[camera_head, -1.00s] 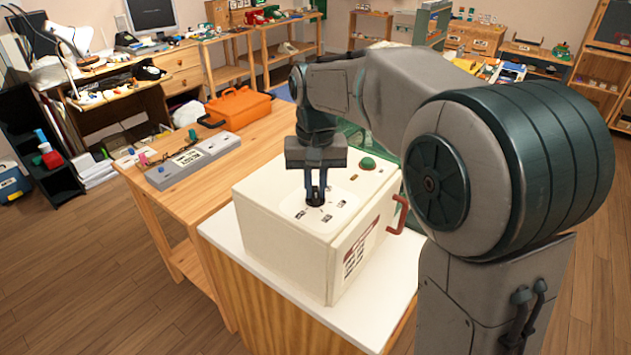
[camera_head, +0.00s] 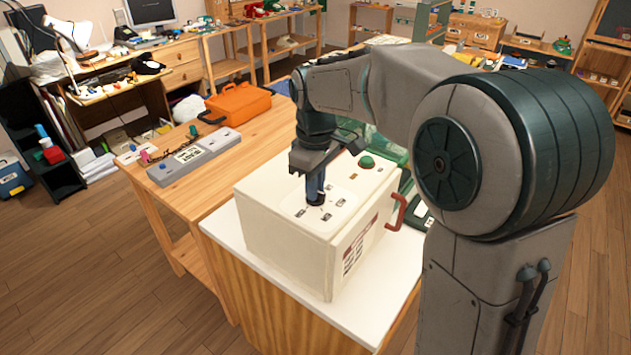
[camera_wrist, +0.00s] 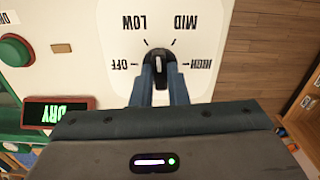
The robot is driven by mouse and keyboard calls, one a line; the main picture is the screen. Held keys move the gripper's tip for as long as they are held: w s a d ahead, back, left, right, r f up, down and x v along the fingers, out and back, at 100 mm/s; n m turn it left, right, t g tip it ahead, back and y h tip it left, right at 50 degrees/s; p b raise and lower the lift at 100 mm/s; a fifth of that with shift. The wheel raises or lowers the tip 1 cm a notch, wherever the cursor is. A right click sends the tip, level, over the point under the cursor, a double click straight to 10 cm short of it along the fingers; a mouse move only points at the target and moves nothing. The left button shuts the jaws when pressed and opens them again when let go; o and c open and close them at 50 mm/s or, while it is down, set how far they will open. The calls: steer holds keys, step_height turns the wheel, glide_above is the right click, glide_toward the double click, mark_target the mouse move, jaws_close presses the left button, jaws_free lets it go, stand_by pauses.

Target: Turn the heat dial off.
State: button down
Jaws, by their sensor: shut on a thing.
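The heat dial is a small dark knob (camera_wrist: 158,62) with a pale mark on top, on the white label plate of a cream box (camera_head: 290,243). In the wrist view, OFF is left of the knob, LOW and MID lie beyond it, and HIGH is right. The mark seems to lie on the far side, between LOW and MID; its exact setting is hard to tell. My gripper (camera_head: 315,193) points down at the box top. In the wrist view my gripper (camera_wrist: 161,72) is shut on the knob, one finger on each side. The fingers hide the knob's near part.
A green button (camera_head: 367,162) sits on the box top, and a red handle (camera_head: 397,212) on its side. A dark panel reading DRY (camera_wrist: 58,112) shows in the wrist view. A wooden table with a grey device (camera_head: 193,160) and an orange case (camera_head: 238,104) stands behind.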

steer(key=n+p, duration=0.1)
steer(key=n, duration=0.3)
steer(key=shift+r+n, duration=0.1)
steer(key=shift+n, duration=0.2)
steer(key=n, duration=0.3)
steer(key=shift+n+p, duration=0.3)
steer(key=shift+p, duration=0.1)
steer(key=n+p, duration=0.1)
steer(key=n, duration=0.3)
steer(key=n+p, duration=0.1)
steer(key=n, duration=0.3)
steer(key=shift+n+p, duration=0.3)
steer(key=shift+p, duration=0.1)
steer(key=c, duration=1.4)
jaws_free()
steer(key=shift+c, duration=0.2)
step_height(320, 180, up, 14)
steer(key=shift+b, duration=0.35)
